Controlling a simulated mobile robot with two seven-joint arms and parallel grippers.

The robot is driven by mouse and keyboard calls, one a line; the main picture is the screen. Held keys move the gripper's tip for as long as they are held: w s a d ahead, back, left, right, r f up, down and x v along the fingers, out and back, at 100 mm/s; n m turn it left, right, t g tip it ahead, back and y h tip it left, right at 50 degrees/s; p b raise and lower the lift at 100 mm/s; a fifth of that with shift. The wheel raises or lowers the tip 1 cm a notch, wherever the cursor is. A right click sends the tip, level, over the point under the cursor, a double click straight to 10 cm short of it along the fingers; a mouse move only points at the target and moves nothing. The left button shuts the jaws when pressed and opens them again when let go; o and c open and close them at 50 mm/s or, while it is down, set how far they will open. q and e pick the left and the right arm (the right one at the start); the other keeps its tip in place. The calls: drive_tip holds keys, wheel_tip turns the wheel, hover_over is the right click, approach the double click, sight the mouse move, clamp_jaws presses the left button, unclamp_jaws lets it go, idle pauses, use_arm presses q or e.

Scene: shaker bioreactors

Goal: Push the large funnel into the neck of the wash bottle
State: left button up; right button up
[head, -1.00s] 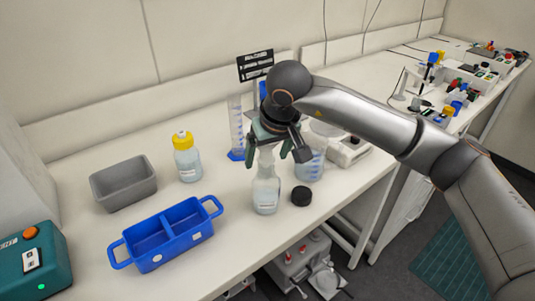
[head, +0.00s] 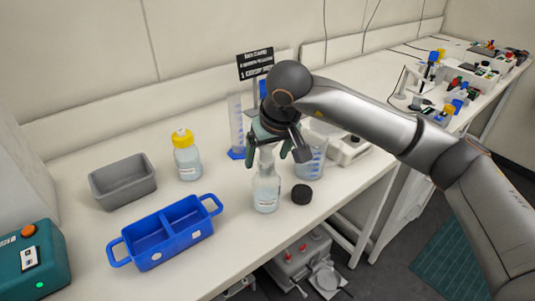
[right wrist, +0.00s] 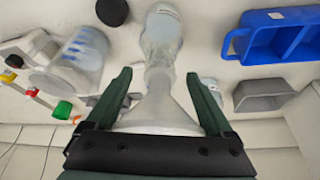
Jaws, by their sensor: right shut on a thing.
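The wash bottle (head: 266,194) is clear with a pale label and stands upright near the table's front edge. The large funnel (right wrist: 158,112) is whitish and translucent, with its wide rim toward my right gripper (head: 268,154). The gripper's green fingers are shut on the funnel, one on each side, above the bottle. In the right wrist view, the funnel's narrow end meets the neck of the bottle (right wrist: 161,40) in line with it. How deep the stem sits is hard to tell through the clear walls. My left gripper is not in view.
A black cap (head: 301,195) lies right of the bottle, and a beaker (head: 311,160) stands behind it. A blue divided carrier (head: 168,250), a grey bin (head: 123,183) and a yellow-capped bottle (head: 187,160) stand to the left. A measuring cylinder (head: 236,130) stands behind.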

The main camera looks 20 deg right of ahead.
drive_tip(key=shift+f+b, duration=0.65)
drive_tip(key=shift+f, duration=0.05)
idle(0.6)
drive_tip(key=o, duration=1.2)
drive_tip(key=shift+c, duration=0.2)
drive_tip(key=v, duration=1.2)
drive_tip(key=shift+r+b, duration=0.35)
drive_tip(key=shift+b, duration=0.05)
